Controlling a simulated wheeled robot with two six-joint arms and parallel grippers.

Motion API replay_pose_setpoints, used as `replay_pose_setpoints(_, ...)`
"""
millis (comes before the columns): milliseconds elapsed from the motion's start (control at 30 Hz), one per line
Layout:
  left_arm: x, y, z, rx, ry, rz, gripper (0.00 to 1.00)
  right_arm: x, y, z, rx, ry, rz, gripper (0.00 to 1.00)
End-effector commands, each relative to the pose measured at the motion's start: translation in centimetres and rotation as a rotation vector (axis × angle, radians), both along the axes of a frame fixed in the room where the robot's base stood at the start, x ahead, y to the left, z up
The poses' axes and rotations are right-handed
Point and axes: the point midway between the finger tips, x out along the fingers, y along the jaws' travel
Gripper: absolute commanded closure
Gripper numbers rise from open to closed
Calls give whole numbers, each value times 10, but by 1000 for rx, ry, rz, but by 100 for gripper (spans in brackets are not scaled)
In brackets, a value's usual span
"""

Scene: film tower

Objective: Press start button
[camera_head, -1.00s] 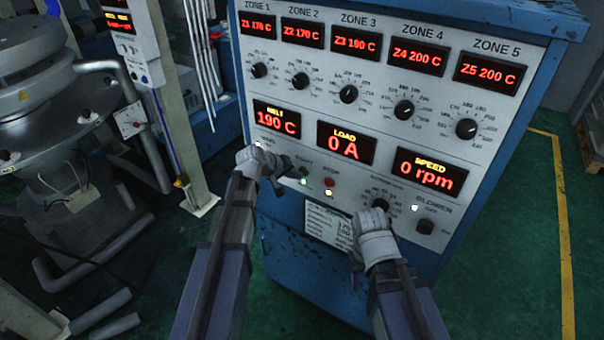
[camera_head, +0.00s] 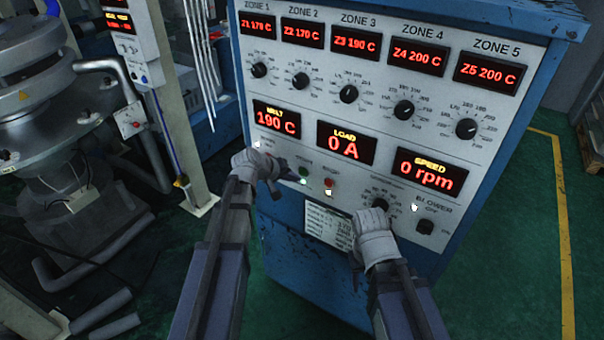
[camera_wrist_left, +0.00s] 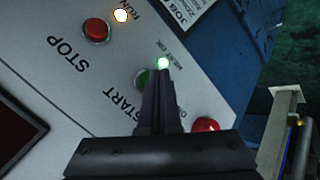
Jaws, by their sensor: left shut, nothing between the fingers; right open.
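The green start button (camera_head: 304,172) is on the control panel, left of the red stop button (camera_head: 329,183). My left gripper (camera_head: 292,174) is shut and empty, with its tips just left of the start button. In the left wrist view the closed fingers (camera_wrist_left: 160,78) partly cover the start button (camera_wrist_left: 142,79); the stop button (camera_wrist_left: 97,30) is clear. I cannot tell whether the tips touch the panel. My right gripper (camera_head: 354,250) is open in front of the panel's lower part, below the speed knob.
The load display (camera_head: 345,143) reads 0 A and the speed display (camera_head: 430,172) 0 rpm. A pale post (camera_head: 170,110) stands left of the cabinet.

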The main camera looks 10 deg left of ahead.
Motion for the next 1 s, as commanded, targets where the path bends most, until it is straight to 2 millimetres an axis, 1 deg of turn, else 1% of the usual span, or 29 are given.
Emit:
replay_pose_setpoints(133, -2, 1, 0, 0, 0, 0, 100, 0, 0, 0, 0, 0, 0, 50)
replay_pose_setpoints(233, -8, 2, 0, -1, 0, 1, 100, 0, 0, 0, 0, 0, 0, 50)
replay_pose_setpoints(600, -41, 14, 0, -1, 0, 1, 100, 0, 0, 0, 0, 0, 0, 50)
replay_pose_setpoints(700, -47, 16, 0, -1, 0, 1, 100, 0, 0, 0, 0, 0, 0, 50)
replay_pose_setpoints(1000, -47, 17, 0, 0, 1, -1, 100, 0, 0, 0, 0, 0, 0, 50)
